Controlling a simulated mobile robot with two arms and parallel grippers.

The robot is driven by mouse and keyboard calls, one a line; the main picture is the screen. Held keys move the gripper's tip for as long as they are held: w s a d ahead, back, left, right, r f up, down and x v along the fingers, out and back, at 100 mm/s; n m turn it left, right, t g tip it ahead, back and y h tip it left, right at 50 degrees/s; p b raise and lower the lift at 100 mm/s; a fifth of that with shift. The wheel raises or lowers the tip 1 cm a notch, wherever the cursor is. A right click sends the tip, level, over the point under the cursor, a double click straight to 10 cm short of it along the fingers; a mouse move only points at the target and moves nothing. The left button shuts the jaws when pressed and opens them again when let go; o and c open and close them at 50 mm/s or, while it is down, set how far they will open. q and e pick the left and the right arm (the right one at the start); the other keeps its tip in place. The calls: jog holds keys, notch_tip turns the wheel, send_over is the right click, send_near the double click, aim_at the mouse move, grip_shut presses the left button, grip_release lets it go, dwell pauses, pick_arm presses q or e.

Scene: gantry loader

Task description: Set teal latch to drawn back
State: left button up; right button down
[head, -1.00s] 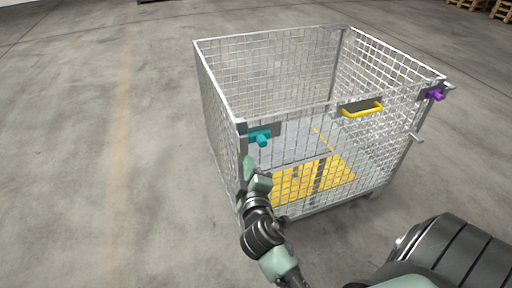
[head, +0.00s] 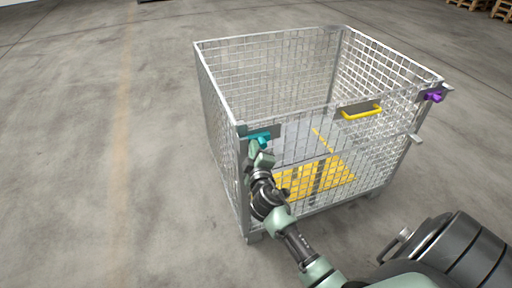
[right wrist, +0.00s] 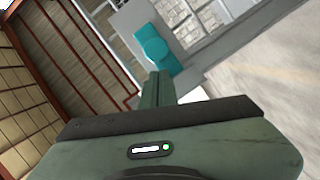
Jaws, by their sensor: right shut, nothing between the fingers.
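The teal latch (head: 262,138) sits on a grey plate at the near left corner of the wire mesh cage, near the top of its front. It also shows in the right wrist view (right wrist: 155,48), as a teal bar with a round middle on the grey plate. My right gripper (head: 258,152) is just below the latch in the head view, its fingers shut and empty. In the right wrist view the shut fingers (right wrist: 157,82) point at the latch's lower end; I cannot tell whether they touch it. My left gripper is not in view.
The cage (head: 294,39) stands on open concrete floor. A purple latch (head: 433,96) is at its right corner, and a yellow handle (head: 362,112) is on its front between them. A yellow panel (head: 335,170) shows inside low down. Pallets (head: 480,5) are far back.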

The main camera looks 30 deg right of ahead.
aim_at(263, 136)
jog(key=shift+d+f, duration=0.25)
jog(key=shift+d, duration=0.05)
jog(key=shift+s, duration=0.1)
jog(key=shift+s+d+r, duration=0.1)
jog(key=shift+s+d, duration=0.1)
jog(key=shift+d, duration=0.65)
jog(key=shift+s+d, duration=0.2)
jog(key=shift+d, duration=0.6)
jog(key=shift+p, duration=0.3)
